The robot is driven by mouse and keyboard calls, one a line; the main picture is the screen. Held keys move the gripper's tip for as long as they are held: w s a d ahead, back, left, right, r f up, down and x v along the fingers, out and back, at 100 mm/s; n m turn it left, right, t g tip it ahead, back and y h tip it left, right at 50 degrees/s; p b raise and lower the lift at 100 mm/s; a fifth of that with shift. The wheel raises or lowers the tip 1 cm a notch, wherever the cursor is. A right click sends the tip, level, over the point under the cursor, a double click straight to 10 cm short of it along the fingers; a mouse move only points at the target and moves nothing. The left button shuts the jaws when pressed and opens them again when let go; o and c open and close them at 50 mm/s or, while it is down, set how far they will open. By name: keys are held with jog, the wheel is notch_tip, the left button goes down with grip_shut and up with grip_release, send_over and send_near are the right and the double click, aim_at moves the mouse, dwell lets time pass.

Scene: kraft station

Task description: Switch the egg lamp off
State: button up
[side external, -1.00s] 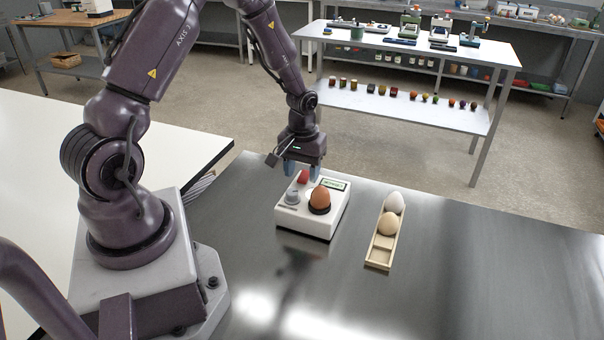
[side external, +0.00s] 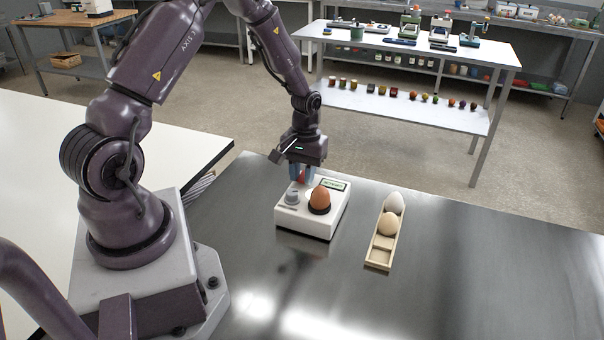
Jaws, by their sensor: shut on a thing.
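The egg lamp, a white box (side external: 306,226), stands on the dark metal table. A brown egg (side external: 320,197) sits upright in a dark ring on its top. A grey knob (side external: 292,197) is on the left of the top, and a small green display (side external: 333,185) is at the back right. My gripper (side external: 301,179) is at the back left of the top, its blue fingers shut on a red knob (side external: 301,176). The fingers hide most of the red knob. I cannot tell from this view whether the lamp is lit.
A wooden tray (side external: 378,257) to the right of the lamp holds a white egg (side external: 394,203) and a beige egg (side external: 388,224), with an empty slot at its near end. The metal table is clear to the right and in front.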

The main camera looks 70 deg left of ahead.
jog(key=g+h, duration=0.2)
jog(key=shift+w+a+r+g+h, duration=0.15)
jog(key=shift+w+a+g+h, duration=0.15)
jog(key=o, duration=0.9)
jog(key=v, duration=1.3)
jog(key=shift+s+d, duration=0.1)
